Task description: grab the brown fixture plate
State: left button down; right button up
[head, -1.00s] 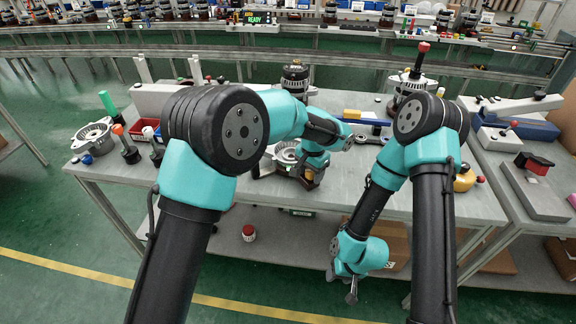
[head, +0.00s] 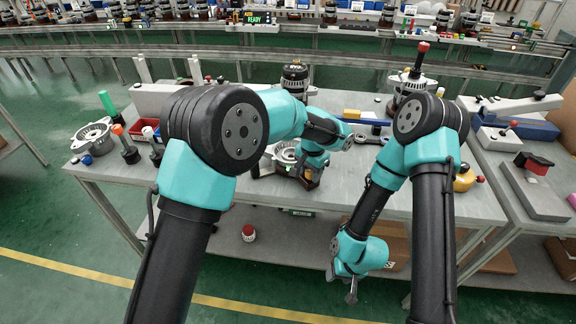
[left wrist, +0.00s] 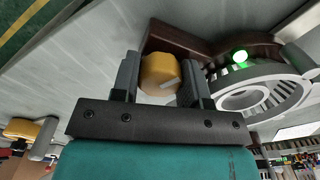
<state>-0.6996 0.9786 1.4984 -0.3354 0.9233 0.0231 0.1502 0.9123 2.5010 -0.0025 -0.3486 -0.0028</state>
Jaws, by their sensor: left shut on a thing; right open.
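The brown fixture plate (left wrist: 190,38) shows in the left wrist view as a dark brown body beneath a silver ring-shaped housing (left wrist: 262,92). A yellow knob (left wrist: 160,72) is at its near edge. My left gripper (left wrist: 158,78) is shut on this knob, with one finger on each side. In the head view my left gripper (head: 309,178) is low at the table's front edge, beside the silver housing (head: 287,152); my arm and gripper hide most of the plate there. My right gripper (head: 351,292) is open and empty, hanging below the table's front edge.
The grey table (head: 225,185) holds another silver housing (head: 93,138) at the left and a red bin (head: 149,133). An alternator stack (head: 295,80) stands behind my left wrist. A yellow object (head: 463,180) is at the right. A cardboard box (head: 392,240) is on the lower shelf.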

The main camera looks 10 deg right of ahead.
pick_arm(q)
jog(key=shift+r, duration=0.25)
